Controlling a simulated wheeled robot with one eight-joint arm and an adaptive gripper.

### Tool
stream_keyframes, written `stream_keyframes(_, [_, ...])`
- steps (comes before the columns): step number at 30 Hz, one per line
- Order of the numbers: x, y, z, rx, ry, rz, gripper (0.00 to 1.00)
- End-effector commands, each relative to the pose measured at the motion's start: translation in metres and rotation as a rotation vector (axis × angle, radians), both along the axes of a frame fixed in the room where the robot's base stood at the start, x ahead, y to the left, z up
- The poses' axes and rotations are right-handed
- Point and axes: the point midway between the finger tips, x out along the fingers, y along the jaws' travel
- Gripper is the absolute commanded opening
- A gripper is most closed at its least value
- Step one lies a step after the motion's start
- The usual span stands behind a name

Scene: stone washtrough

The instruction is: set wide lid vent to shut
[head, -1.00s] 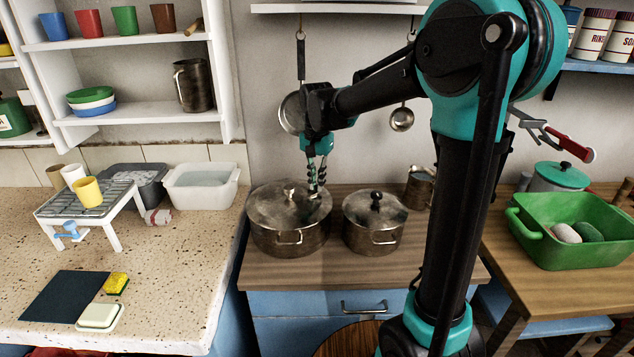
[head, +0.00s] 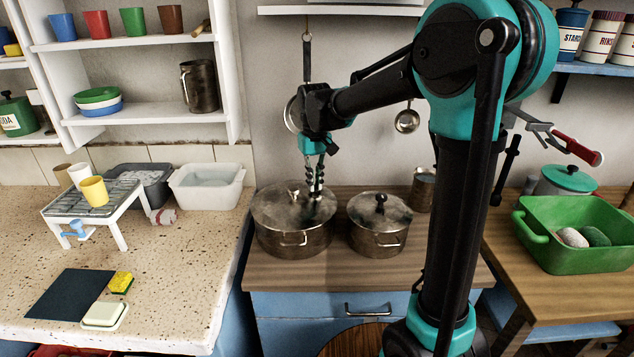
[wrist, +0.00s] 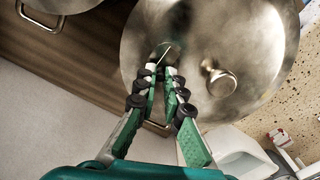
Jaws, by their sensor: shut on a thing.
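The wide pot (head: 292,240) stands on the wooden counter, with a metal lid (head: 275,205) and a round knob (head: 295,190) on it. The lid fills much of the wrist view (wrist: 262,50), with its knob (wrist: 221,82) right of my fingertips. My gripper (head: 315,190) points down at the lid's right part. In the wrist view my gripper (wrist: 164,72) has its fingertips close together on a small thin vent tab (wrist: 166,52). The fingers partly hide the vent, and I cannot tell its setting.
A smaller lidded pot (head: 379,235) with a black knob stands just right of the wide pot. Ladles hang on the wall behind, one beside my wrist (head: 407,121). A white basin (head: 206,188) stands on the speckled counter to the left.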

Motion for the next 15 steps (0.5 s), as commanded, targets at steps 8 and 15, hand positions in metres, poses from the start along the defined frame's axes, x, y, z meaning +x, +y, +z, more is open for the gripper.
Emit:
stream_keyframes(8, [-0.0003,0.0035,0.0001,0.000,0.000,0.133,0.00])
stream_keyframes(15, [-0.0005,0.0045,0.0001,0.000,0.000,0.177,0.00])
